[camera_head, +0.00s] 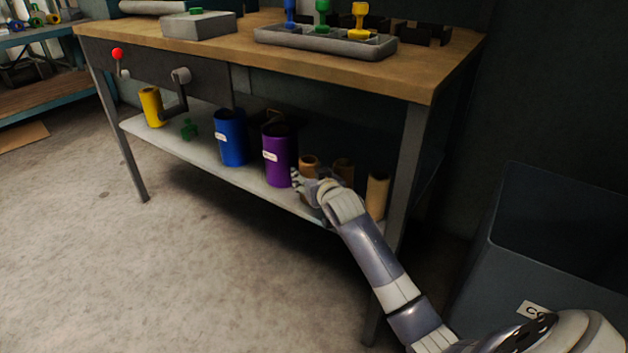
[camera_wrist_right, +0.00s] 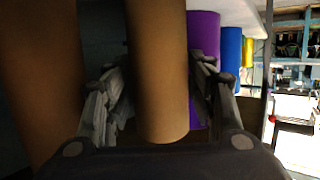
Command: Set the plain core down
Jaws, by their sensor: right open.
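Brown cardboard cores stand on the grey lower shelf (camera_head: 195,160) of the workbench. The plain core (camera_head: 309,160) next to the purple cylinder stands upright. My right gripper (camera_head: 312,184) is at it, with the fingers open on either side. In the right wrist view this core (camera_wrist_right: 160,75) is between the two open fingers of the gripper (camera_wrist_right: 158,85). Part of the core is hidden by the gripper in the head view. Two more brown cores stand to its right, one behind (camera_head: 344,168) and one near the bench leg (camera_head: 377,194). My left gripper is not in view.
A purple cylinder (camera_head: 279,155), a blue cylinder (camera_head: 231,138), a green item (camera_head: 189,129) and a yellow cylinder (camera_head: 151,107) stand leftward along the shelf. The wooden bench top (camera_head: 230,47) overhangs it. A grey bin (camera_head: 550,245) stands at right. The floor in front is clear.

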